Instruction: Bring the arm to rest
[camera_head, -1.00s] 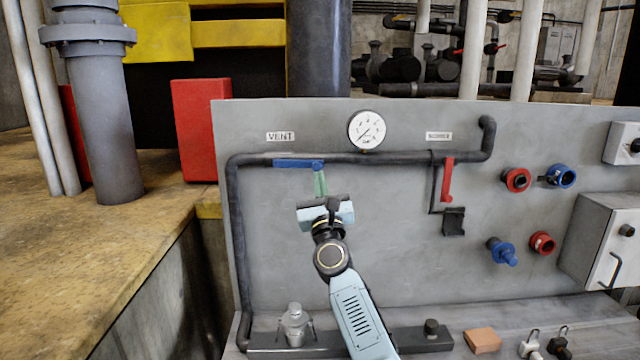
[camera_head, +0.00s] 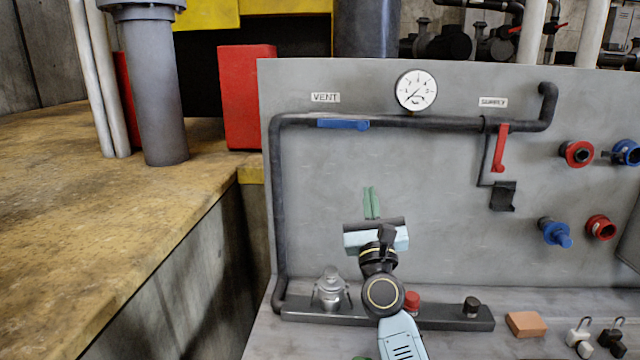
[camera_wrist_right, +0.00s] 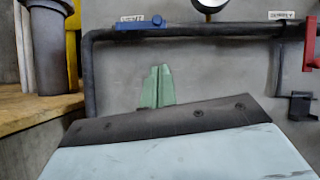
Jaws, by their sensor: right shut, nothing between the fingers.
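My right gripper (camera_head: 372,203) is in front of the grey panel (camera_head: 440,230), below the pipe and apart from the blue vent handle (camera_head: 343,124). Its green fingers are together with nothing between them, pointing up in the head view. The fingers also show in the right wrist view (camera_wrist_right: 157,88), with the blue handle (camera_wrist_right: 148,24) above them. The vent handle lies along the pipe, and the red supply handle (camera_head: 500,148) hangs down. My left gripper is not in view.
The ledge below the panel holds a silver fitting (camera_head: 331,288), a dark rail (camera_head: 450,317), an orange block (camera_head: 525,324) and padlocks (camera_head: 579,337). Red and blue valve knobs (camera_head: 577,154) stick out at right. The panel between the gripper and these knobs is mostly bare.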

